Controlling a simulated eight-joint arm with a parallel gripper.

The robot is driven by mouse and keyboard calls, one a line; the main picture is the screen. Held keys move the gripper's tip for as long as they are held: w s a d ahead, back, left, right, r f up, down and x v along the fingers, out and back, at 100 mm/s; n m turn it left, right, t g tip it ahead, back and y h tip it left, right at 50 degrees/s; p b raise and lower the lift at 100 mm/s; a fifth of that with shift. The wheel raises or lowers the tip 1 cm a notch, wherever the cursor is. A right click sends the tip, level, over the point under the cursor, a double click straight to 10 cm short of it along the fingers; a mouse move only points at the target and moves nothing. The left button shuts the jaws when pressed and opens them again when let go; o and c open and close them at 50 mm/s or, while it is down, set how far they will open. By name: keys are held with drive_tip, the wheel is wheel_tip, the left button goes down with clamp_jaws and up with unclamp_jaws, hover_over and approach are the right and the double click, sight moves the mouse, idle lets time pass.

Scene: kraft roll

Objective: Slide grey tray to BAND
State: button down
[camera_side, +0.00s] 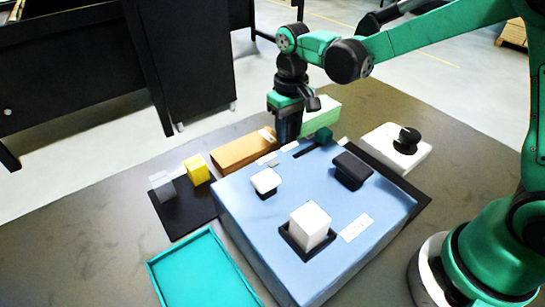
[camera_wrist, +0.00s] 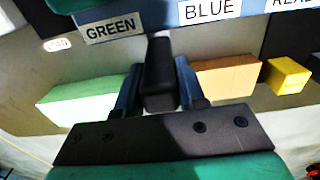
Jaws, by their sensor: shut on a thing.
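My gripper (camera_side: 288,138) is at the back edge of the blue box (camera_side: 225,188), pointing down. In the wrist view my gripper (camera_wrist: 160,90) is shut on a dark upright block (camera_wrist: 159,72), one blue finger on each side. Where that block's lower end rests is hidden. A dark square tray (camera_side: 290,244) holds a white cube (camera_side: 309,224) on the box top, apart from my gripper. No tray is clearly grey. I cannot read BAND on any label; the wrist view shows GREEN (camera_wrist: 110,28) and BLUE (camera_wrist: 210,8).
Close to my gripper are a brown block (camera_side: 243,151), a pale green block (camera_side: 322,115) and a green knob (camera_side: 323,135). The box also bears a white button (camera_side: 266,181) and black block (camera_side: 352,170). A yellow cube (camera_side: 197,169) and teal tray (camera_side: 178,257) lie left.

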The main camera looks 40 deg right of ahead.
drive_tip(key=shift+a, duration=0.75)
drive_tip(key=c, duration=0.5)
unclamp_jaws()
wheel_tip(320, 180, up, 6)
drive_tip(key=shift+f, duration=0.15)
